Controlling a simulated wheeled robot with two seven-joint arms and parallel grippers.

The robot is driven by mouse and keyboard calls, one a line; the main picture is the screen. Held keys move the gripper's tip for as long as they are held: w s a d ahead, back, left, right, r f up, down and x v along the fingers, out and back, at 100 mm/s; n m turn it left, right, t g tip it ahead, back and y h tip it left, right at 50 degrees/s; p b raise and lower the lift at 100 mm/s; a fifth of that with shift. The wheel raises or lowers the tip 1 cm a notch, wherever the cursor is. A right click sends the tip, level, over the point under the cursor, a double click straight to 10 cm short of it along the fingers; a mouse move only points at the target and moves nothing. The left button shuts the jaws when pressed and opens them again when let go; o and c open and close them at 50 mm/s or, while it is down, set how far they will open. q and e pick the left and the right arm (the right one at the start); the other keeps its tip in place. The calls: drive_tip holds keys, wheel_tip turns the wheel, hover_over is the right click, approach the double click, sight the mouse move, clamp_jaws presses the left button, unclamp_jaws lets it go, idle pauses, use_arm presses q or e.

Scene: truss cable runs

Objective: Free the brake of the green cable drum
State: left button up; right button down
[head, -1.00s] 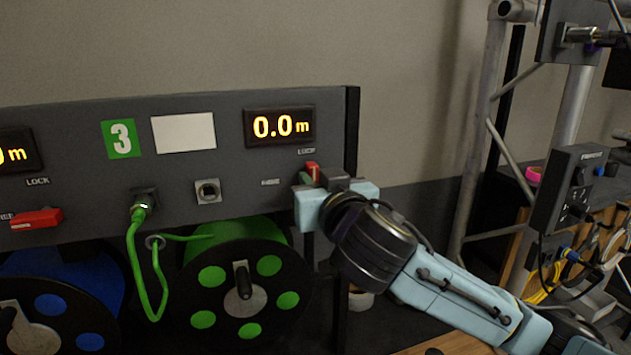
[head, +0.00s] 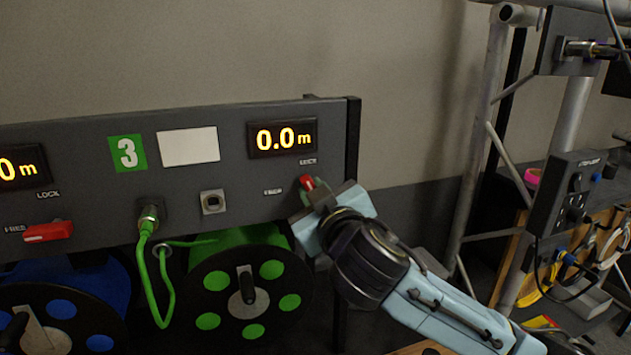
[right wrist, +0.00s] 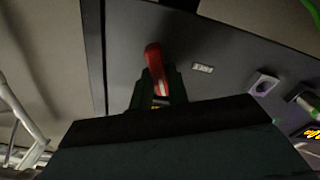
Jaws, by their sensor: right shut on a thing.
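The green cable drum (head: 212,281) sits under the panel marked 3 in the head view, with a green cable (head: 160,280) running up to a socket. Its red brake lever (head: 306,183) is on the panel's right end, between the FREE and LOCK labels, tilted up and to the left. My right gripper (head: 314,193) is shut on this lever. In the right wrist view the red lever (right wrist: 153,62) sticks out between the dark fingers (right wrist: 157,92). My left gripper is not in view.
A blue drum (head: 65,300) with its own red lever (head: 48,231) is at the left. The panel's display (head: 282,138) reads 0.0 m. A metal truss (head: 480,150) with boxes and cables stands at the right. The wall above the panel is clear.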

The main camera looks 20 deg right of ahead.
drive_tip(key=shift+a+f+n+p, duration=0.1)
drive_tip(key=shift+f+n+p, duration=0.05)
drive_tip(key=shift+n+p, duration=1.7)
drive_tip(key=shift+a+f+n+p, duration=0.15)
drive_tip(key=shift+n+p, duration=1.05)
drive_tip(key=shift+n, duration=1.15)
drive_tip(key=shift+a+f+n+p, duration=0.1)
drive_tip(key=shift+f+n+p, duration=0.05)
drive_tip(key=shift+n+p, duration=1.7)
drive_tip(key=shift+n, duration=0.35)
drive_tip(key=c, duration=1.4)
unclamp_jaws()
drive_tip(key=shift+o, duration=0.2)
